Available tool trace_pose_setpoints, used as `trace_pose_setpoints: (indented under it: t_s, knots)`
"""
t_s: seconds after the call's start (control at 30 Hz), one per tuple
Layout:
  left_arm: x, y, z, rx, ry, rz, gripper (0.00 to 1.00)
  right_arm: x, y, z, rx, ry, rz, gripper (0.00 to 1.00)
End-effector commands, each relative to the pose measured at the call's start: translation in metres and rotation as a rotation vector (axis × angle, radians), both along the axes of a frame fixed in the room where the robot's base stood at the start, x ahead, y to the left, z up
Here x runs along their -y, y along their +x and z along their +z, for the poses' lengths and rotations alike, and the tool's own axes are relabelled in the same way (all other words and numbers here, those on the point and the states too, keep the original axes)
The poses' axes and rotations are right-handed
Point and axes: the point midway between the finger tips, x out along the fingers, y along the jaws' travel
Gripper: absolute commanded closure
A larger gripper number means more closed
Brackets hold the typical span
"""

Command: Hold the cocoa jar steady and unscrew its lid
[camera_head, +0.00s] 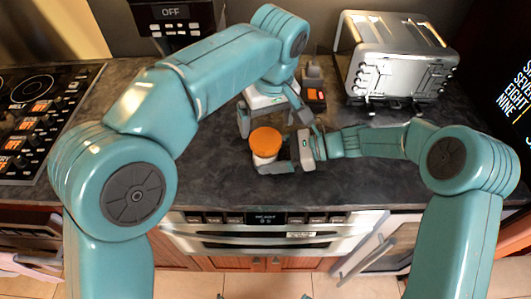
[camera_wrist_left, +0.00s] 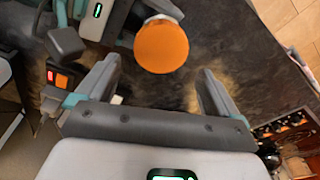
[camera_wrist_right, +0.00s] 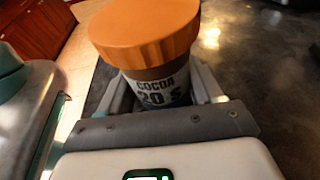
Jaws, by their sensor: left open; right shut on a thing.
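The cocoa jar (camera_head: 265,158) stands upright on the dark counter, with a wide orange lid (camera_head: 265,141) on top. My right gripper (camera_head: 276,166) is shut on the jar's body below the lid. In the right wrist view the jar (camera_wrist_right: 160,88), labelled COCOA, sits between the fingers, and its lid (camera_wrist_right: 145,28) is on. My left gripper (camera_head: 276,124) is open and empty, above and just behind the jar. In the left wrist view the lid (camera_wrist_left: 161,46) is beyond the fingertips, roughly centred between the open fingers.
A silver toaster (camera_head: 398,62) stands at the back right. A small dark device with an orange switch (camera_head: 316,95) sits behind the grippers. A stove (camera_head: 38,115) is at the left. Counter left of the jar is clear.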

Motion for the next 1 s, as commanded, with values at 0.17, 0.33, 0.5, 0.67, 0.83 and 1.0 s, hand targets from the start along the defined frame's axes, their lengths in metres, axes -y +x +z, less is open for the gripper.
trace_pose_setpoints:
  t_s: [0.17, 0.33, 0.5, 0.67, 0.83, 1.0]
  knots:
    - [0.006, -0.002, 0.002, -0.028, 0.005, -0.421, 0.05, 0.000, -0.001, -0.002, -0.003, -0.002, 0.001, 0.90]
    - [0.007, -0.002, 0.009, -0.024, -0.002, -0.760, 0.05, 0.000, -0.001, -0.002, -0.003, -0.002, 0.001, 0.90]
    - [0.003, -0.002, 0.019, -0.002, -0.019, -0.939, 0.05, 0.000, -0.001, -0.001, -0.002, -0.002, 0.002, 0.90]
    - [-0.004, 0.000, 0.017, 0.007, -0.030, -0.922, 0.05, 0.000, -0.001, -0.002, -0.002, -0.002, 0.002, 0.90]
    - [-0.004, -0.001, -0.005, 0.006, -0.029, -0.920, 0.05, 0.000, -0.001, -0.001, -0.002, -0.002, 0.002, 0.90]
    - [-0.004, 0.000, -0.030, 0.006, -0.030, -0.919, 0.05, 0.000, 0.000, -0.001, -0.001, -0.002, 0.001, 0.90]
